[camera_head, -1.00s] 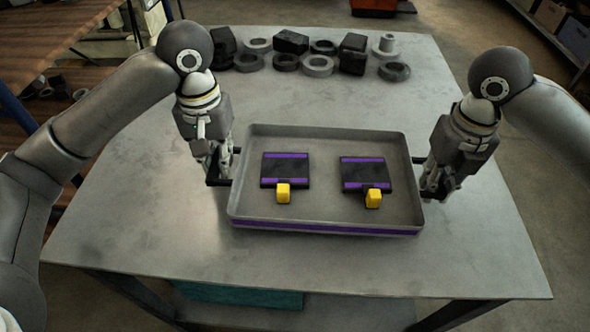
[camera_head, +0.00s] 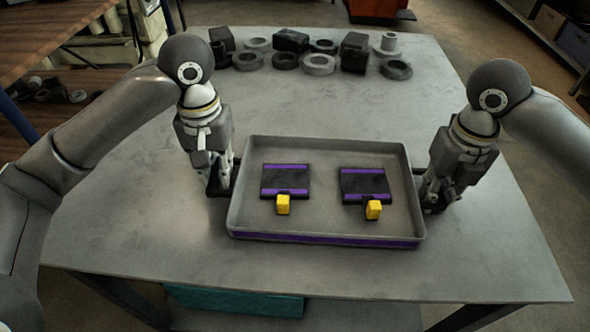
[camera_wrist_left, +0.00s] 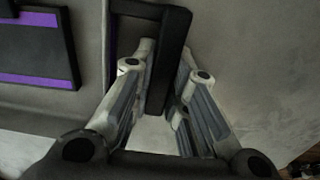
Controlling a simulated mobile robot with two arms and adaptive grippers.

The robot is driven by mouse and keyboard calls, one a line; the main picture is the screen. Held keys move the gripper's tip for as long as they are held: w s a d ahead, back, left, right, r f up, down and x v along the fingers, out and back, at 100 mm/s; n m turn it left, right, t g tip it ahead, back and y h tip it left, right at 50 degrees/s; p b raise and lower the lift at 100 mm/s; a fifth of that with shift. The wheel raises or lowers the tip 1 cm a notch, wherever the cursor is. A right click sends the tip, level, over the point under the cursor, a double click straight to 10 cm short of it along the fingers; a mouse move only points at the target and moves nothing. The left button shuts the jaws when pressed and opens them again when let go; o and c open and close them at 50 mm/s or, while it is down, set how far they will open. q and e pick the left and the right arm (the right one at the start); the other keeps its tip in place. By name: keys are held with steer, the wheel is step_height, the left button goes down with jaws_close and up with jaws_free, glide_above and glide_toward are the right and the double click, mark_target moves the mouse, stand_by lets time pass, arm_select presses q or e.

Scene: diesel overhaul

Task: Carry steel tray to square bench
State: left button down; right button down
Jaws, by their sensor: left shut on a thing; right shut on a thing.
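The steel tray (camera_head: 325,148) is a shallow grey rectangle with a purple stripe along its near side. In the head view it is at the middle of the metal table. Two black plates with purple bands, a left one (camera_head: 285,180) and a right one (camera_head: 364,184), lie in it, each with a yellow block at its near edge. My left gripper (camera_head: 218,190) is shut on the tray's left black handle (camera_wrist_left: 170,60), which runs between its fingers in the left wrist view. My right gripper (camera_head: 432,204) is at the tray's right end, shut on the handle there, mostly hidden.
The metal table (camera_head: 130,215) is bare around the tray. Several dark blocks and rings (camera_head: 318,64) stand along its far edge. A wooden shelf (camera_head: 50,35) is at the far left. A teal box (camera_head: 235,300) sits below the table.

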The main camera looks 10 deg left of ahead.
arm_select(q)
steer(key=c, duration=1.4)
jaws_free()
arm_select(e)
steer(key=c, duration=1.4)
jaws_free()
arm_select(q)
step_height(320, 180, up, 12)
arm_select(e)
step_height(320, 180, up, 12)
